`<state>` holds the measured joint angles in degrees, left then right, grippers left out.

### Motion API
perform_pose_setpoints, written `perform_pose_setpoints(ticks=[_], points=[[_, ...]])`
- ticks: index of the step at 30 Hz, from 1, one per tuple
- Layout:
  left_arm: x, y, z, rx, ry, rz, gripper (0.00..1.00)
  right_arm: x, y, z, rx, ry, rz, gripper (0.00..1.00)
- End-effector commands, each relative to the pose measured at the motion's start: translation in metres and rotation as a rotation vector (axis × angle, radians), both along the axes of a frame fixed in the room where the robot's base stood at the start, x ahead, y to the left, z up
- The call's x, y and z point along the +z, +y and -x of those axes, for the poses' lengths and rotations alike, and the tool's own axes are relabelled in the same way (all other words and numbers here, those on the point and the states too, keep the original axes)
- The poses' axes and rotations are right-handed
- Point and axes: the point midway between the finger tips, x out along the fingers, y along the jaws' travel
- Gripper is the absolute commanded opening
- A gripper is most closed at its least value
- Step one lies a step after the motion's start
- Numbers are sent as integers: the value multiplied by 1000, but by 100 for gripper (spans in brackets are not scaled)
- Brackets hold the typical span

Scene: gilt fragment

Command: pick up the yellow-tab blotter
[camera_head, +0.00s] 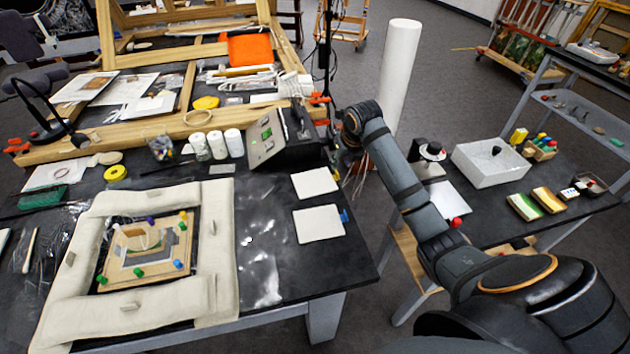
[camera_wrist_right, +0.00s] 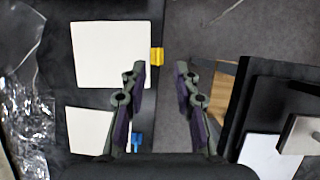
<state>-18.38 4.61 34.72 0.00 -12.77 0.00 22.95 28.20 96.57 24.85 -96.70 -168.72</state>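The yellow-tab blotter (camera_wrist_right: 110,52) is a white square sheet lying flat on the black tabletop, with a yellow tab on its right edge in the right wrist view. In the head view it is the farther white sheet (camera_head: 314,182); its tab does not show clearly there. The blue-tab blotter (camera_head: 319,224) lies just in front of it, and also shows in the right wrist view (camera_wrist_right: 88,130). My right gripper (camera_wrist_right: 161,70) is open and empty above the table's right edge, its left finger overlapping the yellow-tab blotter's corner in view. My left gripper is out of view.
A black device with a grey panel (camera_head: 268,137) stands behind the blotters. A cushioned frame with a panel (camera_head: 222,235) lies to their left. A side table (camera_head: 500,215) with a white tray (camera_head: 490,165) stands at right, across a floor gap. Clear plastic film (camera_head: 262,250) lies beside the blotters.

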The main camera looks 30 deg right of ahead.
Motion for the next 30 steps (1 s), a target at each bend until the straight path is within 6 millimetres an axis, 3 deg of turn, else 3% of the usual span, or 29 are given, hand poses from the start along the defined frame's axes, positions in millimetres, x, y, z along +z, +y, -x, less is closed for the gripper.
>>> perform_pose_setpoints(ticks=[5, 9, 15, 21, 28, 30], points=[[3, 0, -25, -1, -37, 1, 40, -5, 0, -2, 0, 2, -1, 30], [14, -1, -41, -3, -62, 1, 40, -26, 2, -8, 0, 3, -4, 30], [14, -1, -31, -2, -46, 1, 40, -50, 0, -17, 0, 0, -1, 30], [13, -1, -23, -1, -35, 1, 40, -52, -1, -18, 0, -1, 1, 30], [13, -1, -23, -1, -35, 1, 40, -52, -1, -18, 0, -1, 0, 2], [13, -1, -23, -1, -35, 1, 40, -52, -1, -18, 0, -1, 0, 0]])
